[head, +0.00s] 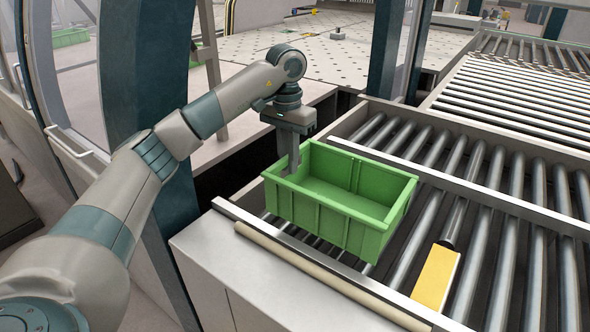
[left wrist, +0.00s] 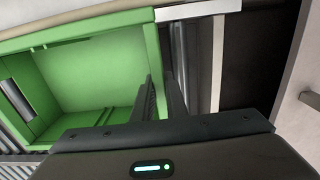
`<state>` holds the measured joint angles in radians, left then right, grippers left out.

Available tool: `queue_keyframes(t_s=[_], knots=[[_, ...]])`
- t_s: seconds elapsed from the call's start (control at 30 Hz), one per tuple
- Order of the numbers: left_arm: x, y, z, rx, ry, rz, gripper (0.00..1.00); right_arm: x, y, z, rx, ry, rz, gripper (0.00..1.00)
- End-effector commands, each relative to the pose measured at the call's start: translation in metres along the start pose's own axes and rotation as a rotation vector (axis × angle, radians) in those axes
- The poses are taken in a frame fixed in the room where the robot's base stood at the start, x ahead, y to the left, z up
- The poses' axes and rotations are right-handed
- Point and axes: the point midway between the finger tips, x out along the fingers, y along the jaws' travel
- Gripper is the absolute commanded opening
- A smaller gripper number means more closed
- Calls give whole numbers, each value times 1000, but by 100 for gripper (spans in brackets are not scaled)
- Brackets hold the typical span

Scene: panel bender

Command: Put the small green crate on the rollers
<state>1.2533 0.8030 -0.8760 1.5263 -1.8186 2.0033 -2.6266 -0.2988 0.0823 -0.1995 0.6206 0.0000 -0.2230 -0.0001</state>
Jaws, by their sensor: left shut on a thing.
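The small green crate (head: 340,200) is upright and empty, over the near left end of the rollers (head: 470,210) in the head view. My left gripper (head: 290,172) is shut on the crate's left wall, one finger inside and one outside. In the left wrist view the crate (left wrist: 85,80) fills the left side, with the left gripper's fingers (left wrist: 162,98) on its wall. The crate's underside is hidden, so I cannot tell whether it touches the rollers. My right gripper is not in view.
A yellow block (head: 436,277) lies on the rollers right of the crate. A metal rail (head: 480,190) crosses behind the crate, and a beige bar (head: 320,275) runs along the near edge. A dark teal post (head: 150,90) stands beside my left arm. More bare rollers lie to the right.

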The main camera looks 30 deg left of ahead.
Motion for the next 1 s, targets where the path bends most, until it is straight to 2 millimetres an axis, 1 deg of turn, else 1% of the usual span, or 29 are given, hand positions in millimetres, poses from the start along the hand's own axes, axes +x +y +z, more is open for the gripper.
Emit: queue_keyframes(t_s=[0.03,0.1,0.2,0.3,0.77,0.87,1.0], knots=[[1,-2,-9,-2,-2,3,0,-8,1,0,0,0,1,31],[8,-6,-19,-2,-1,2,0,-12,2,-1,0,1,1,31],[14,-11,-29,-2,0,2,0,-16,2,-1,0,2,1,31],[20,-13,-36,0,2,1,0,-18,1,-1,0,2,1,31],[24,-14,-37,0,1,0,0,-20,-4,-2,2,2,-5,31],[31,-14,-37,0,0,0,0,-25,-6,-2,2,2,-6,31],[45,-15,-37,1,-1,1,0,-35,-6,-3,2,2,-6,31]])
